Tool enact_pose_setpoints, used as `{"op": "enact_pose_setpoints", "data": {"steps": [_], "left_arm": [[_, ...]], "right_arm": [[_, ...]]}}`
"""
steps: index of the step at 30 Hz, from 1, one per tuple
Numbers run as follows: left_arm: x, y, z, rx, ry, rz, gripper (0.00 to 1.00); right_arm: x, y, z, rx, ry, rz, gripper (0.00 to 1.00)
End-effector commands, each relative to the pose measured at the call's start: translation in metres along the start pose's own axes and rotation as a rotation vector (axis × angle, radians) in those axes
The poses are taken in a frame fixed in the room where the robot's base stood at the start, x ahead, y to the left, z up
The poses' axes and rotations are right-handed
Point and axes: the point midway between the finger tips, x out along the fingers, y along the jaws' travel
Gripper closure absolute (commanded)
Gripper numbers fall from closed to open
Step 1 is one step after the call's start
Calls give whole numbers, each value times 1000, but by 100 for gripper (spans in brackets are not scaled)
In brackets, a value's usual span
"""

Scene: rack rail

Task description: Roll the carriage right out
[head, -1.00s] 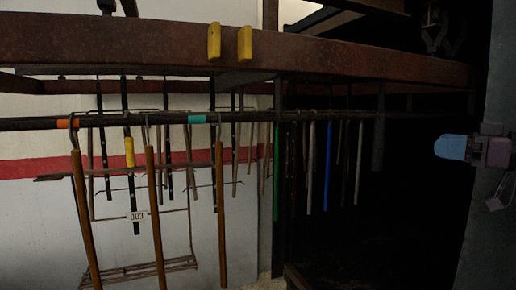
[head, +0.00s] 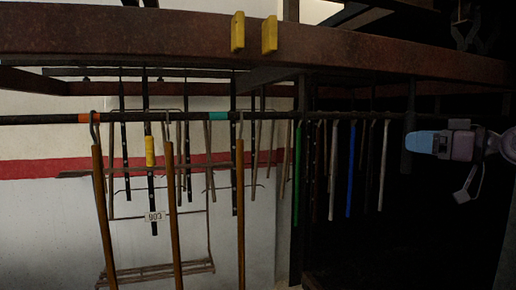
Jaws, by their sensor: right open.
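The carriage appears to be the wire frame hanging from the dark rail (head: 60,119) on the left. It has a yellow grip (head: 150,151) on a dark upright, a small number tag (head: 155,216) and a wire shelf (head: 155,272) at its bottom. Several wooden-handled hooks hang in front and partly hide it. My right gripper (head: 419,141), with pale blue fingertips, is open and empty at the right, far from the yellow grip. It is seen side-on, near rail height. My left gripper is not in view.
A rusty beam (head: 150,38) with two yellow blocks (head: 238,32) crosses above the rail. Hanging rods, including a green one (head: 298,175) and a blue one (head: 350,170), fill the rail's middle. A dark post (head: 408,165) hangs beside my right fingertips. The lower right is very dark.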

Motion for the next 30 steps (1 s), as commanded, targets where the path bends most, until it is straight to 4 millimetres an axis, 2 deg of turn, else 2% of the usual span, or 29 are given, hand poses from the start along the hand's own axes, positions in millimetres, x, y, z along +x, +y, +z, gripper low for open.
{"op": "enact_pose_setpoints", "data": {"steps": [22, 30], "left_arm": [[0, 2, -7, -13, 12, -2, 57], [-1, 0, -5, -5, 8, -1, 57]], "right_arm": [[25, 0, -1, -1, 1, 0, 36], [26, 0, 0, -1, 0, 1, 36]]}}
